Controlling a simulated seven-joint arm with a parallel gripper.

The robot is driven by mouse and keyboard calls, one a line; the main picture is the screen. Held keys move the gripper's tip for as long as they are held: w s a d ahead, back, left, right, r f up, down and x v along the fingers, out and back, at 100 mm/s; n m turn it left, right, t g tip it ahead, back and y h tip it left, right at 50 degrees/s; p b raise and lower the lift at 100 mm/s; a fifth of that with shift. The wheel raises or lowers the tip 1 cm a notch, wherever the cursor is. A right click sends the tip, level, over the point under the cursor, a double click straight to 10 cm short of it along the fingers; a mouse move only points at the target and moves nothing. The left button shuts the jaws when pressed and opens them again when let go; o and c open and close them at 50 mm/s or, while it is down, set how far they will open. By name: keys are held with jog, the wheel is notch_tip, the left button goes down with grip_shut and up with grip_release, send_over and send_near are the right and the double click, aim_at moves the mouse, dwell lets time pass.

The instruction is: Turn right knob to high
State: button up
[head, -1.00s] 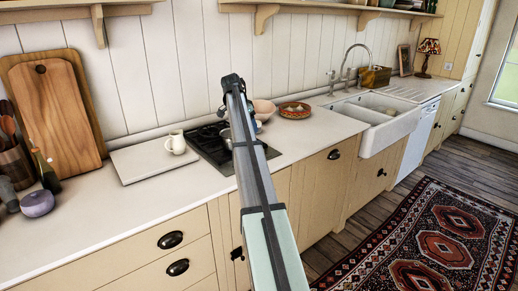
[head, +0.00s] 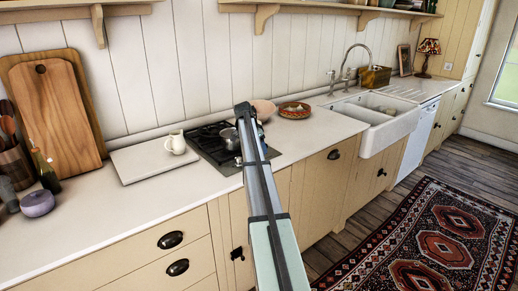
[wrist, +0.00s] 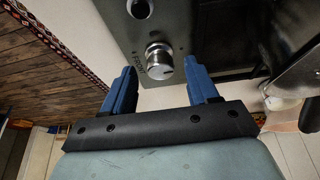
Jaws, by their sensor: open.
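A silver round knob (wrist: 158,60) stands on the dark cooktop panel (wrist: 195,40) in the wrist view, with small lettering beside it. A second knob (wrist: 140,8) is at the top edge of that view. My gripper (wrist: 161,68) is open, its two blue fingers on either side of the silver knob's lower end in the picture. Nothing is between the fingers; I cannot tell whether they touch the knob. In the head view the black cooktop (head: 208,143) is set in the counter, and my arm hides its right side and the knobs.
A metal pot (head: 229,138) stands on the cooktop beside my arm. A white jug (head: 176,143) stands on a pale board (head: 140,163) to the left. A pink bowl (head: 265,107) and a patterned bowl (head: 295,110) are behind my arm.

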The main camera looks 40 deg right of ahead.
jog(key=shift+d+f, duration=0.1)
jog(key=shift+f, duration=0.25)
jog(key=c, duration=1)
